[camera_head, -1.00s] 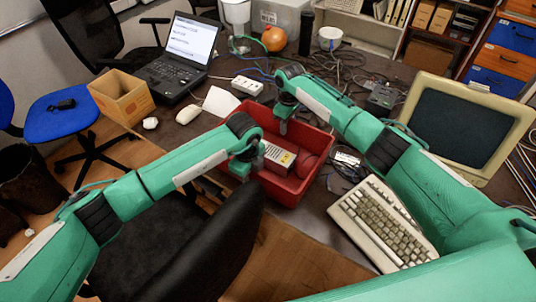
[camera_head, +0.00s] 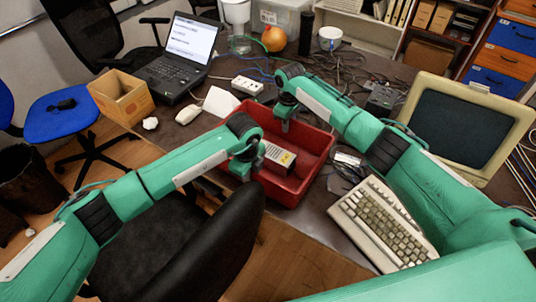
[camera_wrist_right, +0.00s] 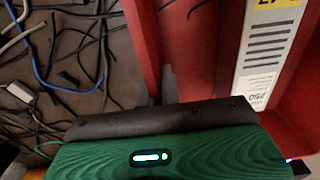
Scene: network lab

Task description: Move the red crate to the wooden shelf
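The red crate (camera_head: 318,143) stands on the dark table in the middle of the head view. A pale box with a yellow label (camera_head: 279,156) lies inside it. My left gripper (camera_head: 245,170) is at the crate's left wall, its fingers mostly hidden. My right gripper (camera_head: 285,122) is at the far wall. In the right wrist view, the crate's red wall (camera_wrist_right: 142,40) runs up to my right gripper (camera_wrist_right: 160,92), with dark fingertips close against it; their gap is hidden. A wooden shelf (camera_head: 440,40) with boxes stands at the upper right, behind the table.
A beige keyboard (camera_head: 382,222) and an old monitor (camera_head: 462,125) are right of the crate. Cables (camera_head: 345,72) spread behind it. A black chair (camera_head: 205,245) is in front.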

